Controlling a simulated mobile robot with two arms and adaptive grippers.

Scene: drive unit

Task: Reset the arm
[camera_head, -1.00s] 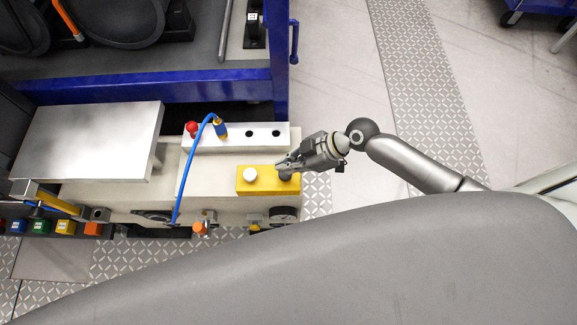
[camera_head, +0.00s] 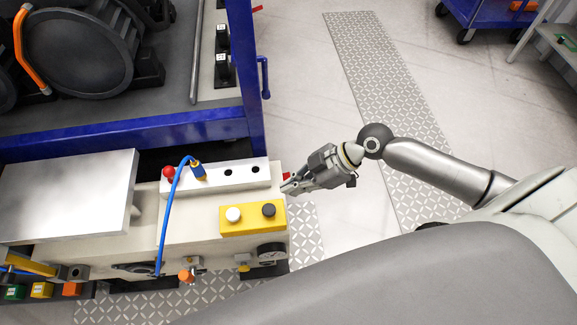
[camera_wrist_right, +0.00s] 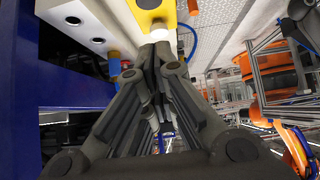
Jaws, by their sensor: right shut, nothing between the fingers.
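My right gripper (camera_head: 290,186) is in the head view, at the right end of the drive unit, with its arm coming in from the right. Its fingers are shut and empty. The tips are just above and right of the yellow button box (camera_head: 252,221), apart from its white button (camera_head: 233,214) and black button (camera_head: 269,209). In the right wrist view the closed fingers (camera_wrist_right: 160,62) fill the middle, with part of the yellow box (camera_wrist_right: 150,14) beyond them. My left gripper is not in view.
A white block with a red knob (camera_head: 168,173) and a blue cable (camera_head: 168,215) stands behind the yellow box. A blue frame (camera_head: 130,136) rises at the back left. A flat metal plate (camera_head: 65,195) lies at the left. The floor (camera_head: 310,110) right of the unit is clear.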

